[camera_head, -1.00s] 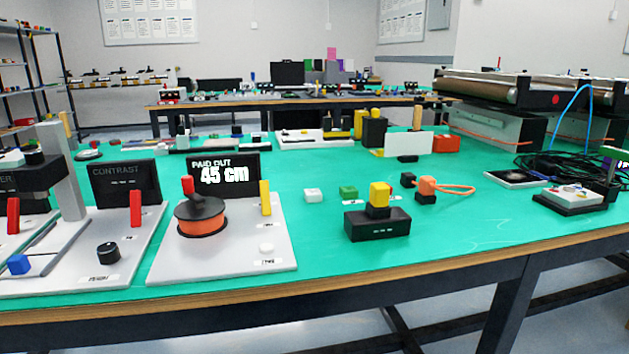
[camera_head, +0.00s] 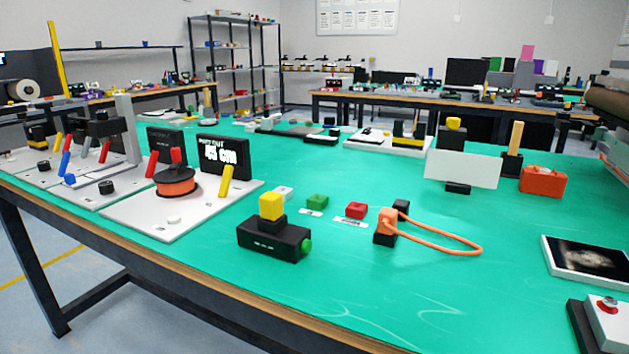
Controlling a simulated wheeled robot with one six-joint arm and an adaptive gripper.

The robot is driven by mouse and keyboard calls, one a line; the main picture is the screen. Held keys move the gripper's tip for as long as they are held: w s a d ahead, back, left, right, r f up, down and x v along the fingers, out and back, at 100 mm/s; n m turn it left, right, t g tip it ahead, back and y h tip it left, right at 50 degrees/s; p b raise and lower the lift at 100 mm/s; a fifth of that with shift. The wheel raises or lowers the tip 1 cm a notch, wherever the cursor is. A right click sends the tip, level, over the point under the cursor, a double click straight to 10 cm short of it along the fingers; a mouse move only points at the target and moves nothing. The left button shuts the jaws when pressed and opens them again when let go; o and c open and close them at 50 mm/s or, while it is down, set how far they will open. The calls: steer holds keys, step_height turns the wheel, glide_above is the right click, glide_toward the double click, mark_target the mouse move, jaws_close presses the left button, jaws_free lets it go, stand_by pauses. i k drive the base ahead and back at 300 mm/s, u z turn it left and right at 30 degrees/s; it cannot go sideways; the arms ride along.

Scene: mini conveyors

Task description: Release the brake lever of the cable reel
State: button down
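The cable reel (camera_head: 177,183) is an orange drum with a dark top and a red knob, on a white base plate (camera_head: 140,214) at the left of the green table. Behind it stands a black display (camera_head: 223,155) with white text that is hard to read at this angle. A yellow lever (camera_head: 226,181) stands on the plate to the right of the reel, tilted a little in this view. A red lever (camera_head: 152,163) stands behind the reel to the left. A round white button lies at the plate's front. My gripper is not in view.
A black box with a yellow block (camera_head: 271,206) stands right of the plate. Beyond it are small green and red blocks (camera_head: 356,210) and an orange cable loop (camera_head: 440,243). Other devices (camera_head: 70,160) crowd the left. The table's front middle is clear.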

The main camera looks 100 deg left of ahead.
mark_target(227, 175)
steer(key=i, duration=1)
steer(key=u, duration=3.95)
steer(key=i, duration=0.5)
steer(key=z, duration=0.1)
